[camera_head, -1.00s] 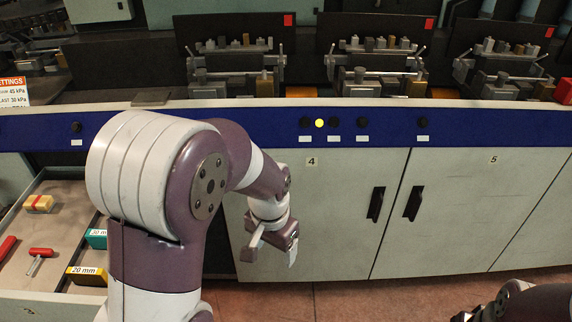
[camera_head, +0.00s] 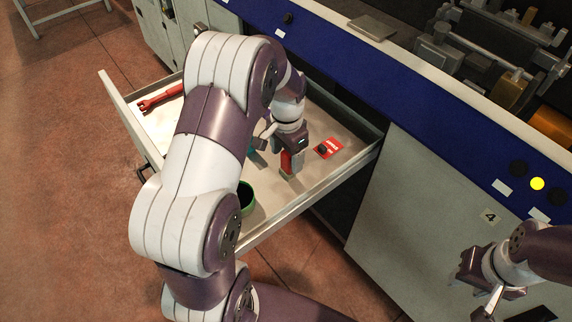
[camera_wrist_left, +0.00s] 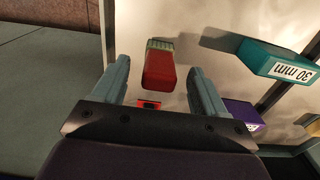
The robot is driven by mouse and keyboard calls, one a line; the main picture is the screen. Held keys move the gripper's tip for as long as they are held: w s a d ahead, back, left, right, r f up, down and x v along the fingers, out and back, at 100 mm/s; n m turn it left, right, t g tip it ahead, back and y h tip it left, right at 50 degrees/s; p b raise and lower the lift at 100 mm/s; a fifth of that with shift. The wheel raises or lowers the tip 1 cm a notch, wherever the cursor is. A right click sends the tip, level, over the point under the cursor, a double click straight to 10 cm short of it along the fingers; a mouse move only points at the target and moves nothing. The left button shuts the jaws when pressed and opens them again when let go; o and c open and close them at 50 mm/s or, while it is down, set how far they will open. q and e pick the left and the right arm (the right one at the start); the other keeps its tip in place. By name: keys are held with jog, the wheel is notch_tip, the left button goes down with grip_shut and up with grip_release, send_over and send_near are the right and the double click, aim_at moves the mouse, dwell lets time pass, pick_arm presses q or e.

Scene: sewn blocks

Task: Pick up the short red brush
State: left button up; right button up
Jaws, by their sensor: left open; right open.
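The short red brush (camera_head: 291,161) has a red body and a pale greenish bristle end. It is at the drawer's right part in the head view. In the left wrist view the brush (camera_wrist_left: 160,66) lies between my open fingers, near their tips, with a gap on each side. My left gripper (camera_head: 283,146) is open over the drawer, right at the brush; its fingers also show in the left wrist view (camera_wrist_left: 160,88). My right gripper (camera_head: 486,284) is open and empty in front of the cabinet, at the lower right.
The open drawer (camera_head: 226,240) has raised walls. It holds a red wrench-like tool (camera_head: 160,98), a red card with a black part (camera_head: 328,148) and a green cup (camera_head: 246,197). In the wrist view, a teal 30 mm block (camera_wrist_left: 276,60) and a purple block (camera_wrist_left: 243,114) lie right.

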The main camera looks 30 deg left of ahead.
aim_at(287, 167)
pick_arm(q)
notch_tip(287, 167, down, 5)
jog(key=shift+w+f, duration=0.1)
jog(key=shift+f, duration=0.1)
jog(key=shift+d, duration=0.1)
jog(key=c, duration=1.1)
jog(key=shift+c, duration=0.2)
jog(key=shift+r, duration=0.1)
notch_tip(287, 167, up, 4)
jog(key=shift+r, duration=0.1)
jog(key=s+a+r, duration=0.5)
jog(key=s+r, duration=0.1)
jog(key=s, duration=0.4)
jog(key=shift+s+r, duration=0.3)
jog(key=shift+r, duration=0.05)
